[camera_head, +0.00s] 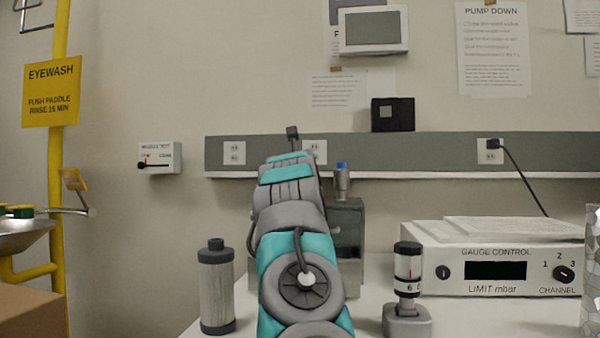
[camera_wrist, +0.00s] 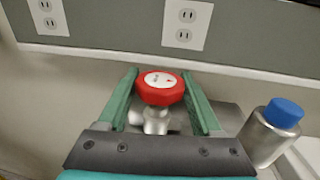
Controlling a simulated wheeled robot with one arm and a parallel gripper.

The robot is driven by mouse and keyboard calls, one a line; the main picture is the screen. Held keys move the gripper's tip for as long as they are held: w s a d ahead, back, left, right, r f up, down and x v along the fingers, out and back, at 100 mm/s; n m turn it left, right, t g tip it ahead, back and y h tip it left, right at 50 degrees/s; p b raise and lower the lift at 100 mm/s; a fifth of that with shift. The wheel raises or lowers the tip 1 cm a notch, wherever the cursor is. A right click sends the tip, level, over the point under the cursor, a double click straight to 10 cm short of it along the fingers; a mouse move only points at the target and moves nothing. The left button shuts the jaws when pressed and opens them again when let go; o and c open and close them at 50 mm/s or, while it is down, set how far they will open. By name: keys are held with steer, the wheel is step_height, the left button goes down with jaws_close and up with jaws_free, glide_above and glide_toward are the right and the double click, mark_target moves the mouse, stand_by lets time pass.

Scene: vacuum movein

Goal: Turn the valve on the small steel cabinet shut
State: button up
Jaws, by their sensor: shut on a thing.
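The small steel cabinet (camera_head: 348,228) stands on the bench against the wall in the head view, partly hidden behind my arm. In the wrist view the valve's round red knob (camera_wrist: 160,92), with a white marked top, sits on a pale metal body (camera_wrist: 155,122). My gripper (camera_wrist: 160,78) has one green finger on each side of the knob and is shut on it. The marks on the knob's top are too small to read. In the head view my arm hides the valve and my fingers.
A steel bottle with a blue cap (camera_wrist: 270,130) stands close to the right of my gripper; it also shows in the head view (camera_head: 342,181). A grey cylinder (camera_head: 216,288), a black-topped dial device (camera_head: 407,290) and the gauge control box (camera_head: 495,262) stand on the bench.

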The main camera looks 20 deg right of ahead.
steer(key=shift+a+r+m+g+h, duration=0.1)
steer(key=shift+r+m+g+h, duration=0.05)
steer(key=shift+m+g+h, duration=1.4)
steer(key=shift+t+h, duration=0.25)
steer(key=shift+t, duration=0.1)
steer(key=o, duration=1.4)
steer(key=shift+s+a+b, duration=0.4)
steer(key=shift+a+b, duration=0.05)
steer(key=shift+b+v, duration=1)
steer(key=shift+v, duration=2.3)
steer(key=shift+c, duration=0.2)
